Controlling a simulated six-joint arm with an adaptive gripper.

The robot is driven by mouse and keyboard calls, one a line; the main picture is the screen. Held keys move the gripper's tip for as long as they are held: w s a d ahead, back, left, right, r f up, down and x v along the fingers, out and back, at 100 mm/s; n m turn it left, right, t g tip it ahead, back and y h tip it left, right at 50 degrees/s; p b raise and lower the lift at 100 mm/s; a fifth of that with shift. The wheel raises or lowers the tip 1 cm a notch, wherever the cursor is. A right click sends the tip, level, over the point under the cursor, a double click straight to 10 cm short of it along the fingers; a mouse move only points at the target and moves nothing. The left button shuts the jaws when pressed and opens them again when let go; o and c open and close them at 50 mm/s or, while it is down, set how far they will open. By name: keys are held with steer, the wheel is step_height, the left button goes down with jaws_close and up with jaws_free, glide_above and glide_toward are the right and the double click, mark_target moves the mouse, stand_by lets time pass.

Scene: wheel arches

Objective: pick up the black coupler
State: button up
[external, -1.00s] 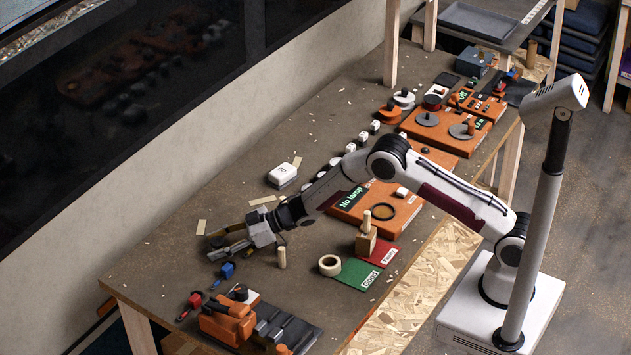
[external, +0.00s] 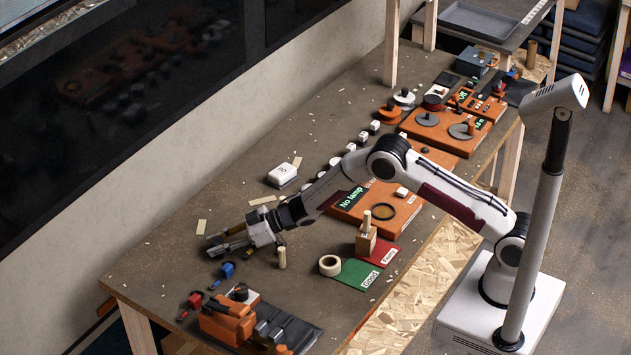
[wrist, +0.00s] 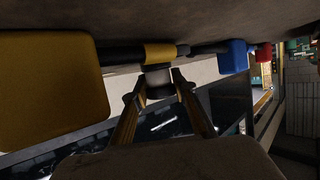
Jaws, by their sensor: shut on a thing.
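My gripper (external: 213,245) is low over the far left part of the workbench, its fingers pointing left. In the wrist view its two fingers (wrist: 158,85) close on a small dark and grey round piece, which I take to be the black coupler (wrist: 158,79). The fingers touch it on both sides and hide part of it. In the external view the coupler is too small and covered to make out. Close to it in the wrist view is a black rod with a yellow band (wrist: 160,53); I cannot tell whether they touch.
A blue-ended tool (external: 227,270) and a red-ended tool (external: 194,300) lie near the gripper. A wooden peg (external: 282,257) stands just right of it. An orange fixture (external: 228,322) is at the front. A large yellow block (wrist: 50,75) fills the wrist view's left.

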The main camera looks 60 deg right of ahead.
mark_target(217, 240)
steer(key=shift+r, duration=5)
